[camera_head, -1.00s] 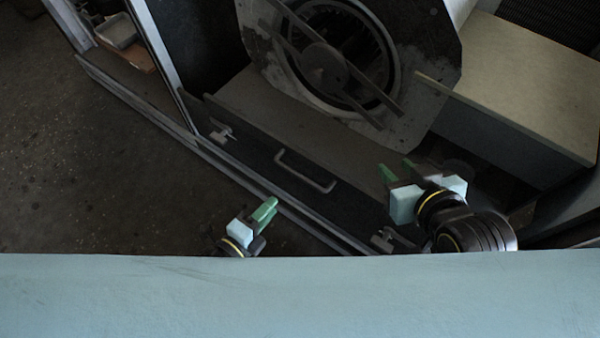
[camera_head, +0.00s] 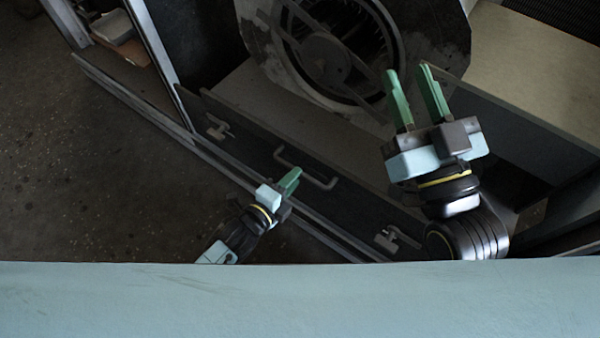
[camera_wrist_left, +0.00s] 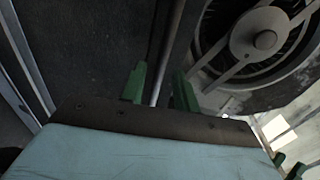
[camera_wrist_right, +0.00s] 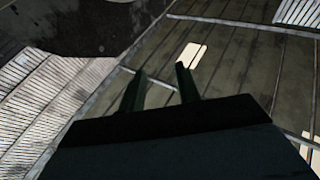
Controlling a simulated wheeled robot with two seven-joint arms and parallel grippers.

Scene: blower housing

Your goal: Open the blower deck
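The blower deck is a dark panel (camera_head: 245,152) with a grey bar handle (camera_head: 306,168) in its middle. A small latch (camera_head: 217,127) sits near its left end and another latch (camera_head: 392,238) near its right end. My left gripper (camera_head: 290,180) is open and overlaps the panel's near edge, close to the handle; I cannot tell whether it touches. Its spread fingers (camera_wrist_left: 159,88) show nothing gripped in the left wrist view. My right gripper (camera_head: 413,85) is open and empty, raised, in front of the round blower (camera_head: 325,60) in the picture. It also shows open in the right wrist view (camera_wrist_right: 161,85).
A pale-topped box (camera_head: 535,75) stands at the right. A metal rail (camera_head: 140,105) runs along the deck's near side. A shelf with a small tray (camera_head: 113,27) is at the upper left. Open floor (camera_head: 70,190) lies left. My right wrist camera faces a ribbed roof (camera_wrist_right: 235,60).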

